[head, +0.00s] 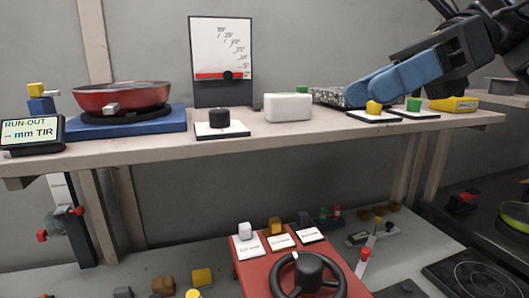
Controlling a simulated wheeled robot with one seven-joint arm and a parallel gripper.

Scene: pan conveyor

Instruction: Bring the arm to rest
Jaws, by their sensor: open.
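My gripper (372,90) comes in from the upper right, with a dark body and blue fingers that point left and slightly down. It is open, and I see nothing held in it. The fingers show above the right part of the shelf (270,131), in front of a grey speckled block (328,97). A yellow knob (374,108) and a green knob (413,104) on white plates lie just below the fingers in the picture. I cannot tell how much space lies between the fingers and these things.
A red pan (122,97) sits on a blue stand at the left, beside a run-out display (32,134). A black knob (219,117), white block (288,107) and dial board (221,50) stand mid-shelf. Below are a red console (254,271) with a black handwheel (308,275) and loose blocks.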

